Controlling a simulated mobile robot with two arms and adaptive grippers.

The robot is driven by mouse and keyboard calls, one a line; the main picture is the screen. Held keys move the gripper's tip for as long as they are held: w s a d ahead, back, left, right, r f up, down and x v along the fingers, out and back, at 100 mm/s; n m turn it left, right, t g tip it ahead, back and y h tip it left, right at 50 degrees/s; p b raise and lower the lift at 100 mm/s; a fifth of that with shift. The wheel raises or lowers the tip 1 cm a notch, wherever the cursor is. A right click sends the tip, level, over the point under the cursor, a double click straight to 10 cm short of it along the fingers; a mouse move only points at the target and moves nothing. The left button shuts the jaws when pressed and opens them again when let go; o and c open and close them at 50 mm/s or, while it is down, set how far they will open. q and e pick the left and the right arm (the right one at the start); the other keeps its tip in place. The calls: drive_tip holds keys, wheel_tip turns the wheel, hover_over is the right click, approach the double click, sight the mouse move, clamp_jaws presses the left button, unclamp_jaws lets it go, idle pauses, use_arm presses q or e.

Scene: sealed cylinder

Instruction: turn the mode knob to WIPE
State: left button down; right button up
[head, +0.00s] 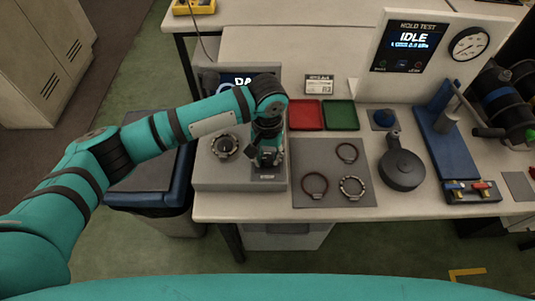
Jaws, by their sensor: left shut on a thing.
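My left gripper (264,160) points down over the right part of a grey bench unit (215,182). It is shut on what appears to be the mode knob, which its fingers and the wrist hide. A dark plate with a small label (267,177) shows just in front of the fingers; I cannot read the label or the knob's setting. The unit's screen (236,80) is partly covered by my arm; only "DA" can be read. My right gripper is not in view.
A grey mat (328,190) with several rings lies right of the unit. Red (305,115) and green (340,114) trays stand behind it. A hold-test panel (410,47) reads IDLE.

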use_arm(q)
drive_tip(key=shift+r, duration=0.1)
drive_tip(key=shift+r+m+p, duration=0.1)
drive_tip(key=shift+m+p, duration=0.6)
drive_tip(key=shift+p, duration=0.3)
drive_tip(key=shift+m+p, duration=1.2)
drive_tip(key=shift+p, duration=0.05)
drive_tip(key=m+p, duration=0.2)
drive_tip(key=m, duration=0.1)
drive_tip(key=shift+m, duration=0.3)
drive_tip(key=m+p, duration=0.2)
drive_tip(key=m, duration=0.2)
drive_tip(key=shift+m+p, duration=0.3)
drive_tip(key=m, duration=0.2)
drive_tip(key=shift+m+p, duration=0.3)
drive_tip(key=shift+p, duration=0.05)
drive_tip(key=shift+m, duration=1.5)
drive_tip(key=shift+w, duration=0.1)
